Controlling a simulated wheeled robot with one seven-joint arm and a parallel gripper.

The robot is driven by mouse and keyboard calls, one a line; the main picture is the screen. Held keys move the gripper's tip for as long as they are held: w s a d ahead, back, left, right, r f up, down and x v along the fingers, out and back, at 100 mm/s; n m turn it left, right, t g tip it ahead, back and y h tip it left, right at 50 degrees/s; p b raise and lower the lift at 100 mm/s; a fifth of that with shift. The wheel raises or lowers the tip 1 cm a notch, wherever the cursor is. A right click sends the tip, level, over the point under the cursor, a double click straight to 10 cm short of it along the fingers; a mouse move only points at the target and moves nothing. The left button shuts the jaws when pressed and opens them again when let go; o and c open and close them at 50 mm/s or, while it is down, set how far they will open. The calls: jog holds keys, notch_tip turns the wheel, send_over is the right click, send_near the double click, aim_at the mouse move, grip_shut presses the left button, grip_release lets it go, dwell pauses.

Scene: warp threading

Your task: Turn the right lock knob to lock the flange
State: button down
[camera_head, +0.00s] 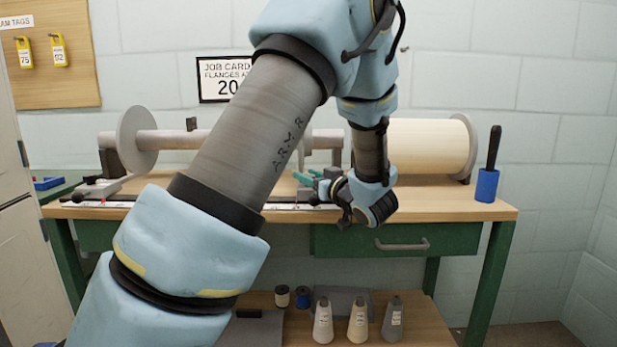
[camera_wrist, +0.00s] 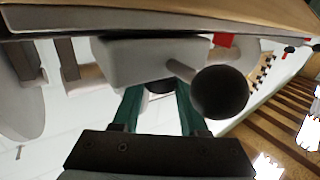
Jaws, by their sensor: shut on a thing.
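My gripper (camera_head: 306,178) has teal fingers and reaches to the middle of the bench from the right. In the wrist view the fingertips of my gripper (camera_wrist: 158,88) close around a small dark knob (camera_wrist: 158,87) under a grey block (camera_wrist: 135,59). This looks like the right lock knob; most of it is hidden by the fingers and block. A black ball on a pale stalk (camera_wrist: 220,93) stands close to the right finger. A pale disc, likely the flange (camera_wrist: 20,95), shows at the left. My arm hides much of the right flange in the head view.
A beam with a round left flange (camera_head: 136,140) runs along the wooden bench (camera_head: 490,210). A large cream roll (camera_head: 425,146) is at the right. Cones (camera_head: 358,320) stand on the lower shelf.

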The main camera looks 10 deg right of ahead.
jog(key=shift+h, duration=0.3)
jog(key=m+h+b, duration=0.1)
jog(key=m+h, duration=0.1)
jog(key=h, duration=0.1)
jog(key=m+t+h+b, duration=0.1)
jog(key=m+h+b, duration=0.1)
jog(key=h, duration=0.1)
jog(key=shift+a+f+m, duration=0.15)
jog(key=shift+f+m, duration=0.05)
jog(key=shift+m, duration=0.1)
jog(key=m+h+b, duration=0.2)
jog(key=h, duration=0.2)
jog(key=m+g+h+b, duration=0.1)
jog(key=m+h+b, duration=0.2)
jog(key=h, duration=0.1)
jog(key=shift+w, duration=0.1)
jog(key=m+g+h+b, duration=0.1)
jog(key=m+g+h, duration=0.2)
jog(key=h, duration=0.1)
jog(key=shift+r, duration=0.15)
jog(key=shift+d+r+m+g+h+p, duration=0.1)
jog(key=shift+m+g+h+p, duration=0.3)
jog(key=shift+m+g+h, duration=0.65)
jog(key=shift+d+r+m+g+h+p, duration=0.1)
jog(key=shift+m+g+h+p, duration=0.25)
jog(key=shift+m+g+h, duration=0.65)
jog(key=shift+g, duration=0.25)
jog(key=shift+c, duration=2.2)
grip_release()
jog(key=shift+f, duration=0.1)
